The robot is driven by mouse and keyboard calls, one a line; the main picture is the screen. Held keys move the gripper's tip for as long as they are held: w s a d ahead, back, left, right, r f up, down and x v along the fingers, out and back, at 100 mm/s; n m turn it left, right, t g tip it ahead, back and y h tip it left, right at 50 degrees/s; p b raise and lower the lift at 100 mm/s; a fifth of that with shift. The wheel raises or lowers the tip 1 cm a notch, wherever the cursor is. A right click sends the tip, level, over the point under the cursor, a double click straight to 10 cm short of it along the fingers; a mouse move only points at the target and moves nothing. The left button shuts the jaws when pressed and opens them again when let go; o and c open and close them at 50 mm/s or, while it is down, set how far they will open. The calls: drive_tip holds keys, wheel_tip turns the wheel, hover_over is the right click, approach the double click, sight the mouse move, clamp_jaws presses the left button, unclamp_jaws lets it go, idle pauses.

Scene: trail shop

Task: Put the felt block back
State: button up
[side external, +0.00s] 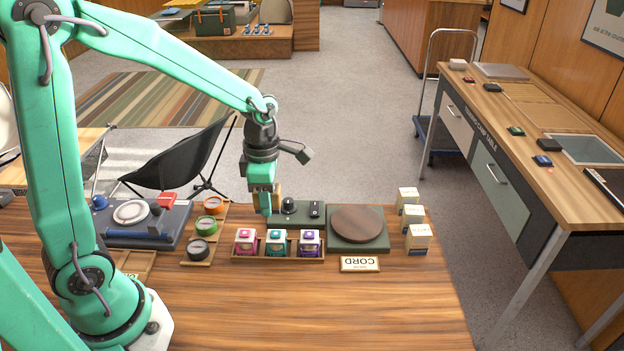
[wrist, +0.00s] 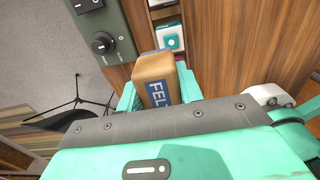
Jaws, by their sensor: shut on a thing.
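My gripper (side external: 263,203) is shut on the felt block (wrist: 154,68), a tan block with a blue label reading "FEL", the rest of it cut off by my gripper body. In the wrist view the block sits between the two teal fingers (wrist: 160,90). In the side view only a tan edge of the block (side external: 277,194) shows beside the fingers. My gripper points down behind the wooden tray (side external: 278,258) and left of the knob on the green control box (side external: 303,213). I cannot tell whether the block touches the table.
The tray holds pink, teal and purple-marked cubes. A round wooden disc on a green base (side external: 357,224) and a "CORD" sign (side external: 360,264) are right of it. Small boxes (side external: 417,238) stand farther right. Coloured round tins (side external: 209,226) are left. The front table is clear.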

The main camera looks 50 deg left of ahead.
drive_tip(key=shift+s, duration=0.2)
drive_tip(key=shift+a, duration=0.1)
hover_over(252, 216)
wheel_tip(252, 216, down, 7)
drive_tip(key=shift+f, duration=2.05)
drive_tip(key=shift+f, duration=0.1)
drive_tip(key=o, duration=1)
drive_tip(key=shift+c, duration=0.2)
